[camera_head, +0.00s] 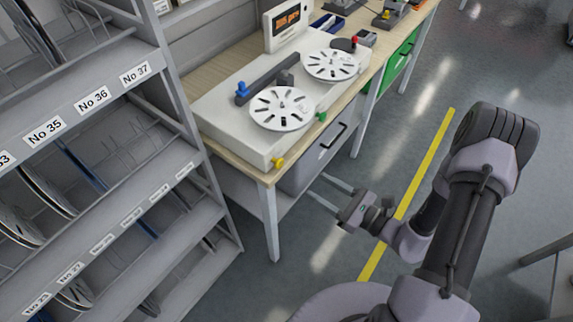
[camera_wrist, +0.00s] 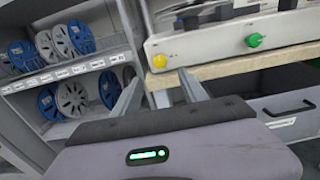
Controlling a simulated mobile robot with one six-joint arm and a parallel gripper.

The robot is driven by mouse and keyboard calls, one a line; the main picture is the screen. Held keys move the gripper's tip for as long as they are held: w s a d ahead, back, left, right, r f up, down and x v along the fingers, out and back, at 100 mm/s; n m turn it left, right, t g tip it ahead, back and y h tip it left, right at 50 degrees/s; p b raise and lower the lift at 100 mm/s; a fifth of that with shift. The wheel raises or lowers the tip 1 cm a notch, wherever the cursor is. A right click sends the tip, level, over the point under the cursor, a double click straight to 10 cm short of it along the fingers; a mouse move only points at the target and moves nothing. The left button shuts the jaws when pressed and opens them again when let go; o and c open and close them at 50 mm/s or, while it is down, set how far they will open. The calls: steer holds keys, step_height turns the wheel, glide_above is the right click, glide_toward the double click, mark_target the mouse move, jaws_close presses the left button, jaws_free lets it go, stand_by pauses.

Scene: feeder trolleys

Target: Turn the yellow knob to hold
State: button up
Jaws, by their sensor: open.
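The yellow knob (camera_head: 277,163) sits low on the front face of a white machine (camera_head: 236,141), near its left front corner. It also shows in the wrist view (camera_wrist: 159,61), ahead of my gripper and slightly above the finger tips. My gripper (camera_head: 317,190) is in front of the table, to the right of the knob and apart from it. Its two long fingers stand wide apart with nothing between them; they also show in the wrist view (camera_wrist: 158,82). Any marking around the knob is too small to read.
A green knob (camera_head: 322,117) is on the same machine face, right of the yellow one. Below the tabletop is a grey drawer (camera_head: 318,155) with a black handle. A shelf rack (camera_head: 185,190) with labelled reels stands left.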

mark_target(281, 164)
steer(key=b+x, duration=0.1)
steer(key=x, duration=1)
steer(key=shift+w+a+b, duration=0.25)
steer(key=shift+a+b, duration=0.1)
jaws_close()
